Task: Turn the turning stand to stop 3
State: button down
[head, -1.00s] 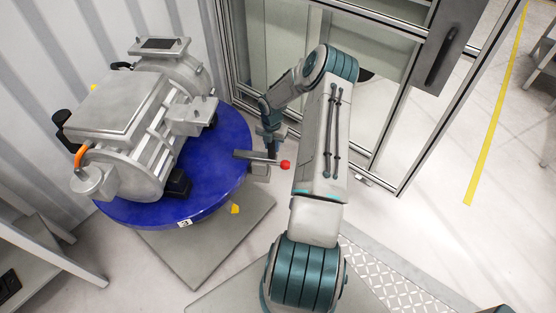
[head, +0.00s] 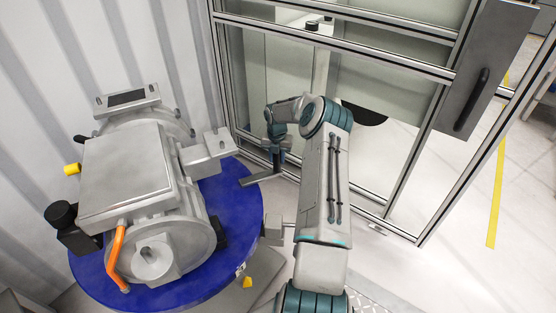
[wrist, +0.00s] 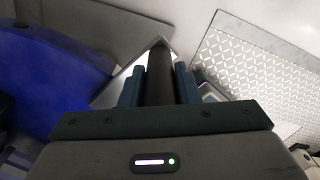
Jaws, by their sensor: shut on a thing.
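The turning stand is a round blue disc (head: 237,205) carrying a grey drive unit (head: 125,180). A flat grey bar (head: 262,179) sticks out from the disc's right side toward the glazed frame. My gripper (head: 277,158) is above this bar, shut on its upright dark handle. In the wrist view the dark handle (wrist: 160,72) stands between both fingers. A small white label (head: 240,268) on the disc's front rim is close to a yellow pointer (head: 247,282), nearly in line with it; its number is too small to read. A grey block (head: 273,230) stands beside the rim; my arm hides what lies right of it.
A glazed aluminium frame (head: 232,90) stands close behind my gripper, and a door panel with a dark handle (head: 468,98) is at the right. A corrugated wall (head: 50,60) is close behind the drive unit. Open floor lies at the far right.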

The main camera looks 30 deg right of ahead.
jog(key=shift+w+a+r, duration=0.1)
jog(key=shift+w+a, duration=0.05)
jog(key=shift+w, duration=0.1)
jog(key=c, duration=1.3)
grip_release()
jog(key=shift+w, duration=0.1)
jog(key=shift+o, duration=1)
jog(key=shift+w+a, duration=0.1)
jog(key=shift+w, duration=0.05)
jog(key=shift+s+d, duration=0.2)
jog(key=shift+r, duration=0.35)
notch_tip(320, 180, up, 13)
